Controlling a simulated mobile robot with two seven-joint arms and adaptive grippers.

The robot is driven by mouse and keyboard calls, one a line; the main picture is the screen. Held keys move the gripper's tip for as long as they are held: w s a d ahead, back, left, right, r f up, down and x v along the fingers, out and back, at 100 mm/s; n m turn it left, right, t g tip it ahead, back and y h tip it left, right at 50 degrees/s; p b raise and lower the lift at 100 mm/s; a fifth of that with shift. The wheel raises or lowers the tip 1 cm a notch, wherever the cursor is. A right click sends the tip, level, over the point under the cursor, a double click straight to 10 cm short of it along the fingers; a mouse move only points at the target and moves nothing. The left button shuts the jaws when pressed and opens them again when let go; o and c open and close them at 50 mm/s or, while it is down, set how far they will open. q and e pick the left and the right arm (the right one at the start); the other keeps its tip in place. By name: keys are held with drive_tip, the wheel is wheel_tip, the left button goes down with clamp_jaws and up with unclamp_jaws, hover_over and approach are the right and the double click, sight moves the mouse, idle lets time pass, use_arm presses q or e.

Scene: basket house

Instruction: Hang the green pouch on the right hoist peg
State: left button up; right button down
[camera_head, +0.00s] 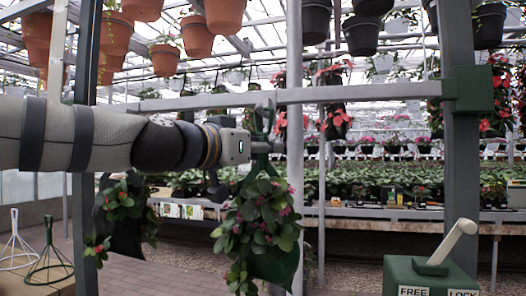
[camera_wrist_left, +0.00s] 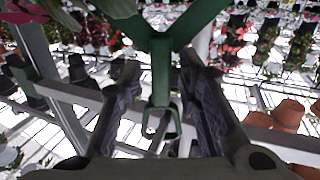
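The green pouch (camera_head: 275,262), with leafy plants and pink flowers, hangs upright below the grey crossbar (camera_head: 365,92). Its green hanger (camera_head: 262,125) rises to a loop near a grey peg on the bar; the loop seems to be around the peg, but I cannot tell whether it rests on it. My left gripper (camera_head: 262,147) is at the hanger. In the left wrist view the green hanger (camera_wrist_left: 160,75) stands between the two dark fingers of my left gripper (camera_wrist_left: 160,68), with a gap showing on each side. My right gripper is out of view.
Another dark pouch (camera_head: 122,235) with plants hangs at the left, partly behind my arm. A green box (camera_head: 405,272) with a pale lever (camera_head: 455,241), marked FREE and LOCK, stands at lower right. Wire stands (camera_head: 50,258) are at lower left. Pots (camera_head: 225,14) hang overhead.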

use_arm(q)
drive_tip(key=shift+f, duration=0.35)
drive_tip(key=v, duration=1.2)
wheel_tip(320, 180, down, 30)
drive_tip(key=w+n+g+y, duration=0.2)
drive_tip(key=n+g+y, duration=0.2)
drive_tip(key=g+y, duration=0.1)
drive_tip(key=s+a+f+n+g+y, duration=0.15)
drive_tip(key=s+f, duration=0.25)
drive_tip(key=f, duration=0.4)
drive_tip(key=s+a+f+g, duration=0.1)
drive_tip(key=s+a+f, duration=0.15)
drive_tip(key=f, duration=0.55)
drive_tip(key=s+a+f+n+g+y, duration=0.1)
drive_tip(key=s+a+f+g, duration=0.15)
drive_tip(key=s+f, duration=0.6)
drive_tip(key=s+a+f+n+g+y, duration=0.1)
drive_tip(key=s+a+f+g+y, duration=0.15)
drive_tip(key=s+f, duration=0.6)
drive_tip(key=s+a+f+g, duration=0.1)
drive_tip(key=s+a+g, duration=0.1)
drive_tip(key=s, duration=0.7)
drive_tip(key=s+a+f+g+y, duration=0.1)
drive_tip(key=s+a, duration=0.4)
drive_tip(key=s, duration=0.4)
drive_tip(key=shift+s+a+g, duration=0.25)
drive_tip(key=shift+s+g, duration=0.1)
drive_tip(key=shift+s, duration=0.05)
drive_tip(key=shift+f+n, duration=0.1)
drive_tip(key=shift+n, duration=0.15)
